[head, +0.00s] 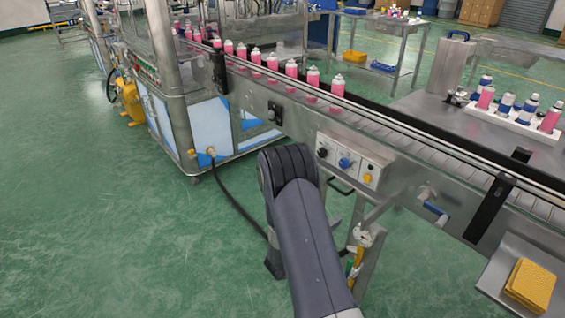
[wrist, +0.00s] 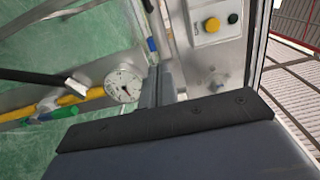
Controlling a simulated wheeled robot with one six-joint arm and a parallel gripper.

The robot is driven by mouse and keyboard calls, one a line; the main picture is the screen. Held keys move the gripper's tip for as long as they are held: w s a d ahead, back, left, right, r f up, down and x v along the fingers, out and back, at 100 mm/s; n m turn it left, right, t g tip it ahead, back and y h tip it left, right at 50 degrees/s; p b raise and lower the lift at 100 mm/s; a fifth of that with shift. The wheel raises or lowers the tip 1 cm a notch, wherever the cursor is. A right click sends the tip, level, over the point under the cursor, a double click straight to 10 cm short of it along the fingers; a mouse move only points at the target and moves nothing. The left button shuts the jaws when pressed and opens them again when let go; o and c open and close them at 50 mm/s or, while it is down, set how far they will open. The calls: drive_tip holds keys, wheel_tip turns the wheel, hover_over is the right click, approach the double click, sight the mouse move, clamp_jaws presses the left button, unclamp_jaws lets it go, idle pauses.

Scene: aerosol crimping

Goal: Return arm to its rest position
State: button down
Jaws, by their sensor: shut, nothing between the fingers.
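My arm (head: 305,240) reaches up from the bottom of the head view, its dark joint in front of the conveyor's side. My gripper (wrist: 157,72) shows in the wrist view, its two grey fingers close together with nothing between them. It points toward the conveyor's underside, near a round pressure gauge (wrist: 123,84) and a control panel (wrist: 216,22). I cannot tell whether it touches anything. In the head view the fingers are hidden or not distinguishable.
The conveyor (head: 400,140) carries a row of pink cans (head: 291,68). A white tray (head: 499,122) of cans stands on a steel table at right. A yellow cloth pad (head: 531,283) lies lower right. A hose (head: 232,200) hangs left of my arm. Green floor at left is clear.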

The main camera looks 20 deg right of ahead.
sight(367, 198)
drive_tip(key=x, duration=1.3)
drive_tip(key=shift+d, duration=0.35)
